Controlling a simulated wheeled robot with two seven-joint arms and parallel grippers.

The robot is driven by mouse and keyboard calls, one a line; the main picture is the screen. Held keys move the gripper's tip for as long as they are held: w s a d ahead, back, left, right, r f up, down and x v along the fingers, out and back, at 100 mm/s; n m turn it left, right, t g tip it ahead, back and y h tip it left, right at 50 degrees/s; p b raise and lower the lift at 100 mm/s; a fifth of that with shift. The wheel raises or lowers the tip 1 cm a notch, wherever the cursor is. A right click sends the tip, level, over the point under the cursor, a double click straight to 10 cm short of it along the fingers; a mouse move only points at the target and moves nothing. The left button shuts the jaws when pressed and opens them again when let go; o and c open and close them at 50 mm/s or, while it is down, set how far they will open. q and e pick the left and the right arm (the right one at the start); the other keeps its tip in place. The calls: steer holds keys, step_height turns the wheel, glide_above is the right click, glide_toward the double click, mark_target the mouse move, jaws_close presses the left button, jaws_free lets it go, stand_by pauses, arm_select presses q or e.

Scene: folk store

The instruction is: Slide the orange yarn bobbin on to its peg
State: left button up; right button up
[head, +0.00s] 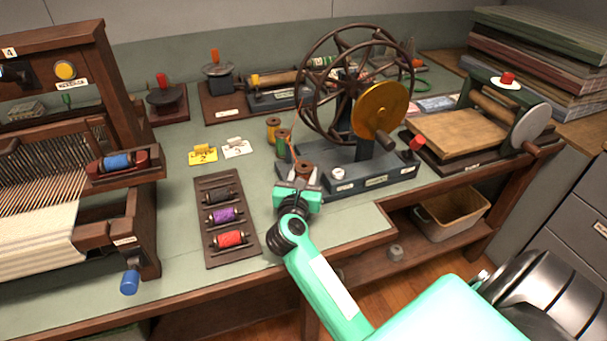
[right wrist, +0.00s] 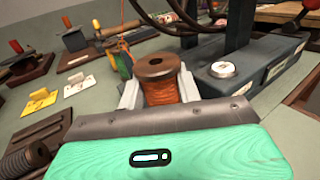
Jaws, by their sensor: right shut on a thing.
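The orange yarn bobbin (head: 304,169) has brown wooden end flanges and stands roughly upright at the left end of the dark spinning-wheel base (head: 375,183). My right gripper (head: 299,180) is shut on it. In the right wrist view the orange winding (right wrist: 162,90) sits between the pale fingers of the right gripper (right wrist: 160,94), with its top flange and centre hole showing. The bobbin's underside is hidden, so I cannot tell whether it touches anything below. I cannot make out its peg. My left gripper is not in view.
The large spoked wheel (head: 355,85) rises close behind the bobbin. A green spool (head: 282,148) stands just behind it. A tray (head: 211,182) with black, purple and red spools lies to the left. Yellow (head: 203,156) and white (head: 236,149) number tags are behind that.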

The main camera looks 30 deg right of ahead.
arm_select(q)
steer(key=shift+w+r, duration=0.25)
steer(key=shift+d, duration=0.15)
arm_select(e)
steer(key=o, duration=1.1)
steer(key=shift+c, duration=0.2)
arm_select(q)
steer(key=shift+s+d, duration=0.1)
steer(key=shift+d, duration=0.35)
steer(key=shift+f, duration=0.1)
arm_select(e)
steer(key=shift+s+a, duration=0.15)
steer(key=b+v, duration=0.2)
steer(key=v, duration=1)
steer(key=shift+s+a, duration=0.1)
steer(key=shift+s, duration=0.05)
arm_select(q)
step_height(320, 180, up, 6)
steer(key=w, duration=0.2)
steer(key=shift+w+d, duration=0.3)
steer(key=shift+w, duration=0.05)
arm_select(e)
steer(key=shift+s+a, duration=0.35)
steer(key=shift+s, duration=0.05)
